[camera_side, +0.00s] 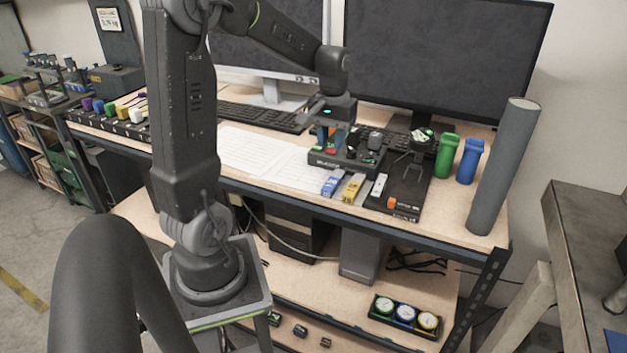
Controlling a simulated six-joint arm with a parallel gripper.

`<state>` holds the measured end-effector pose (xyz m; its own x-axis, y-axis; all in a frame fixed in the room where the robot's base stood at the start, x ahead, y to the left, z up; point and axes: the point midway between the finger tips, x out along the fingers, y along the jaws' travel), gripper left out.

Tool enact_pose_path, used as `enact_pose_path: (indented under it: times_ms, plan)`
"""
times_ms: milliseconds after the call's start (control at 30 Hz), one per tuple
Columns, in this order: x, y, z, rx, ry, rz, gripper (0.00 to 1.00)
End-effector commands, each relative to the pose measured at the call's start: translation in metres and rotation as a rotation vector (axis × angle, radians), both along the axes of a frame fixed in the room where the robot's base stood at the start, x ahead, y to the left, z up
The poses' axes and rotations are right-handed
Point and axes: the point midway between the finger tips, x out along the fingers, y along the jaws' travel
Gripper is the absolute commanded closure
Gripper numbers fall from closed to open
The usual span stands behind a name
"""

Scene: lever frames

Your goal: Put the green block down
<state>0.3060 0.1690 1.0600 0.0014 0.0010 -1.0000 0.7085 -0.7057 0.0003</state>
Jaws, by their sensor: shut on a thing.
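My gripper (329,142) points down over the black device panel (345,163) on the workbench, left of its dark knobs. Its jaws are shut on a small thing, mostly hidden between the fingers. Small patches of green-blue and red show there, and the picture is too small to make out the green block's outline. I cannot tell whether the held block touches the panel. A green cylinder-like piece (446,157) with a wider top stands at the right of the bench.
A blue piece (469,162) and a tall leaning grey tube (503,165) stand at the right. Two monitors (440,60) stand behind. White sheets (250,150) cover the bench left of the panel.

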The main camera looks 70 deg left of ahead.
Motion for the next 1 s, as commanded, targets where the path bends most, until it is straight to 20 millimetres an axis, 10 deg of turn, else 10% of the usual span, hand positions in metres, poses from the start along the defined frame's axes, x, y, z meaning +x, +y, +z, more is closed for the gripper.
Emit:
enact_pose_path:
  times_ms: [300,1000]
  plan:
    - [-0.061,0.011,-0.033,-0.001,0.001,0.0,0.97]
    - [-0.063,0.011,-0.112,-0.001,0.001,-0.001,0.97]
